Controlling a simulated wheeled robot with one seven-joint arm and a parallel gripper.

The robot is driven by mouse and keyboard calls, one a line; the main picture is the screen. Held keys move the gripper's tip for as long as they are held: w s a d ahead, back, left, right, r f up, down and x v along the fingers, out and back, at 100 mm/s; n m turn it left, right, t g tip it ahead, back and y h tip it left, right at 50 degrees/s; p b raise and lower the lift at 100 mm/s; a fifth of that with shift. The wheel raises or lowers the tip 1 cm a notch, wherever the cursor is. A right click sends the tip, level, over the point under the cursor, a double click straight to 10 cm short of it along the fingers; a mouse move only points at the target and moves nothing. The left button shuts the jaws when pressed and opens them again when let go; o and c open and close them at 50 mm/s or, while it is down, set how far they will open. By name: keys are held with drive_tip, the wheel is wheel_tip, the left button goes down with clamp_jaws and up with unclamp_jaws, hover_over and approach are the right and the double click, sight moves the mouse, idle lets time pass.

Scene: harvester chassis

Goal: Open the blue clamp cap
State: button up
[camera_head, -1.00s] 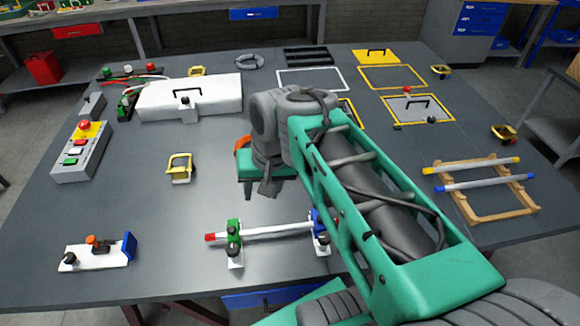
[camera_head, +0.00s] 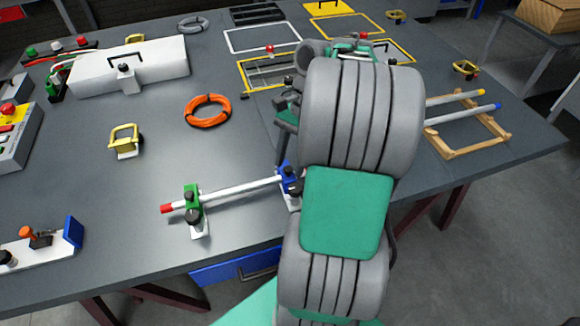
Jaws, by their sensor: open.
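The blue clamp (camera_head: 287,178) stands near the table's front edge, at the right end of a white rod (camera_head: 238,190) with a red tip. Its right side is close to or partly behind my arm in the picture, and I cannot make out its cap's state. A green clamp (camera_head: 192,204) with a black knob holds the rod's left part. My gripper (camera_head: 286,128) shows only in part, just left of my arm's thick grey joint, above and beyond the blue clamp in the picture. It is open and looks empty. My arm hides the rest of it.
An orange ring (camera_head: 208,111) lies on the table (camera_head: 120,185) left of my gripper. A yellow-handled block (camera_head: 125,141) and a white long box (camera_head: 130,65) are farther left. A wooden rack (camera_head: 470,138) with two rods stands right of my arm. A blue-ended white fixture (camera_head: 40,250) is at front left.

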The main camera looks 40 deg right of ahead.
drive_tip(key=shift+c, duration=0.5)
clamp_jaws()
idle(0.9)
